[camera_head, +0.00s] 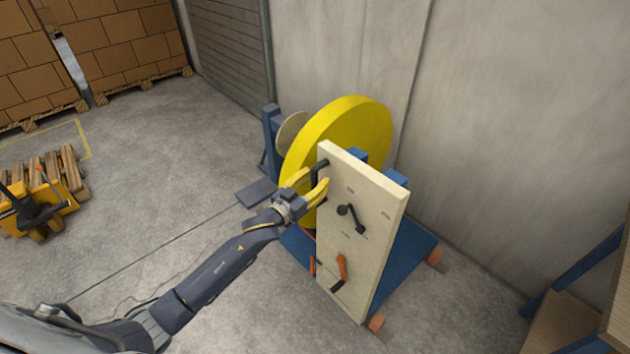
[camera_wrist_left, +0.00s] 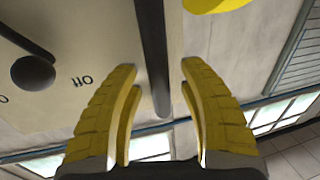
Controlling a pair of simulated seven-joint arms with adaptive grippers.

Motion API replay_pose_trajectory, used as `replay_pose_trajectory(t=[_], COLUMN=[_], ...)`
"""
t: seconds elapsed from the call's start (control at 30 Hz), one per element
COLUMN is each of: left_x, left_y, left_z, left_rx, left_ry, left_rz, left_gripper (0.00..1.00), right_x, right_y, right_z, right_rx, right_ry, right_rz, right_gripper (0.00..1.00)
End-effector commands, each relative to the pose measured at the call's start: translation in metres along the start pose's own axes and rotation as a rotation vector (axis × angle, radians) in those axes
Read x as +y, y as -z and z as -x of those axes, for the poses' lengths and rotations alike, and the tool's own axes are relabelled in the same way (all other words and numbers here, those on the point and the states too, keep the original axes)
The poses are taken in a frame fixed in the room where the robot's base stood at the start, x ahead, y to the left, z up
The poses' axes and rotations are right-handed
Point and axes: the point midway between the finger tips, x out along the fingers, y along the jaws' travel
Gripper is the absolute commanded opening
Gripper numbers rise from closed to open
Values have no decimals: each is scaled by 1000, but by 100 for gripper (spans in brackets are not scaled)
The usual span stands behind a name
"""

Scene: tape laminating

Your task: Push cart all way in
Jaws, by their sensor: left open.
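The cart has a blue base (camera_head: 408,248) and a large yellow roll (camera_head: 352,122). Its upright beige panel (camera_head: 372,215) faces me and stands slightly turned. A dark handle bar (camera_head: 320,168) is at the panel's upper left edge. My left gripper (camera_head: 314,179) is at that edge, with its yellow fingers by the bar. In the left wrist view, the open fingers (camera_wrist_left: 158,75) lie on either side of the dark bar (camera_wrist_left: 152,50), with gaps on both sides. Contact with the bar cannot be seen. My right gripper is not in view.
The panel carries a black lever (camera_head: 350,216) and an orange lever (camera_head: 342,270). A concrete wall (camera_head: 500,130) stands behind the cart. A shelf (camera_head: 570,315) is at the lower right. A yellow pallet truck (camera_head: 35,210) is far left. Open floor (camera_head: 150,190) lies between.

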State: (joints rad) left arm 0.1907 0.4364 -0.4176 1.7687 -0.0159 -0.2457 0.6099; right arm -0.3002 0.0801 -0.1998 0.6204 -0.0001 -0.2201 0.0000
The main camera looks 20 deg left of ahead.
Motion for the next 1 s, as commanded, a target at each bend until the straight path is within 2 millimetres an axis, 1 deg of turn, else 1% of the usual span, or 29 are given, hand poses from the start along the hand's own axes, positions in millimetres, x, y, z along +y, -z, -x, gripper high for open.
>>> replay_pose_trajectory(t=[0.3,0.67,1.0], left_x=[0,0,0], left_y=[0,0,0], left_z=[-1,0,0], left_rx=[0,0,0], left_ry=[0,0,0], left_rz=[0,0,0], left_gripper=[42,0,0], right_x=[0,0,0], right_y=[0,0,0], right_z=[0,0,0], right_rx=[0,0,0], right_ry=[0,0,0], right_rz=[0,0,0], right_gripper=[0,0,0])
